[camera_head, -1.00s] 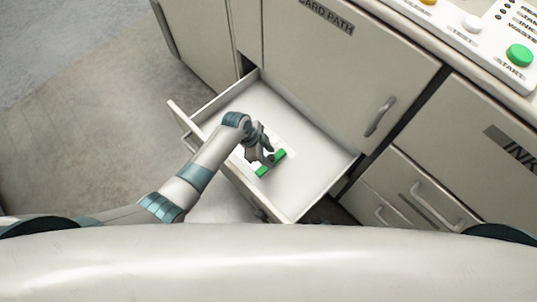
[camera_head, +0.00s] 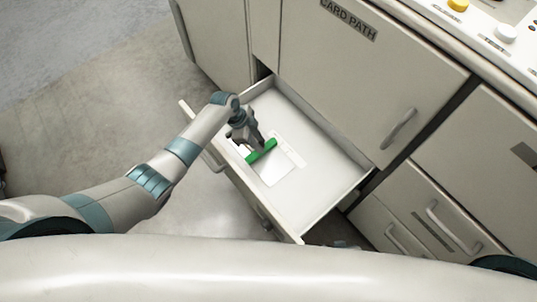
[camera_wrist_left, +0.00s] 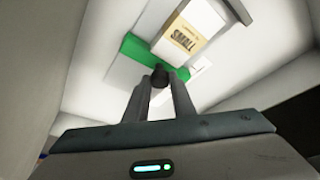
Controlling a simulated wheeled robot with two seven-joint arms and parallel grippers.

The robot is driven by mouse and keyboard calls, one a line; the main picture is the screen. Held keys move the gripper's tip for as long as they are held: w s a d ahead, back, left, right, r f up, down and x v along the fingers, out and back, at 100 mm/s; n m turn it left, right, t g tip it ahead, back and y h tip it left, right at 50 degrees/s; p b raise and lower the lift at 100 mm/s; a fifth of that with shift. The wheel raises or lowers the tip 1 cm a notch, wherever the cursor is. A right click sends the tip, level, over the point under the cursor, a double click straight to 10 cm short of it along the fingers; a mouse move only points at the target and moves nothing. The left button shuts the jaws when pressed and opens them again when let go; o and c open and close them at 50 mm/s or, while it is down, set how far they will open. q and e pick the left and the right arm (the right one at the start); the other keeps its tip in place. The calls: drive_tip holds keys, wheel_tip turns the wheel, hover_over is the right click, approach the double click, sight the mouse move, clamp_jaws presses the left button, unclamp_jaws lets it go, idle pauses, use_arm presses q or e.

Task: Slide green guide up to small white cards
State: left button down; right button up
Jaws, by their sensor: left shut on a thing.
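The green guide (camera_head: 262,151) lies as a bar across the floor of the open drawer; it also shows in the left wrist view (camera_wrist_left: 134,47). My left gripper (camera_head: 257,143) is over the guide, its fingers shut on the guide's dark knob (camera_wrist_left: 160,76). The small white cards (camera_wrist_left: 204,17) with a tan label reading SMALL lie just beyond the guide in the left wrist view, very close to it; I cannot tell if they touch. In the head view the arm and gripper hide most of them. My right gripper is not in view.
The drawer (camera_head: 325,172) is pulled out, with low walls around the guide. A pale rectangle (camera_head: 279,170) shows on its floor beside the guide. The cabinet door with a handle (camera_head: 398,129) stands behind. The drawer's right part is clear.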

use_arm(q)
drive_tip(key=shift+w+a, duration=0.4)
drive_tip(key=c, duration=1.5)
unclamp_jaws()
drive_tip(key=shift+r, duration=0.1)
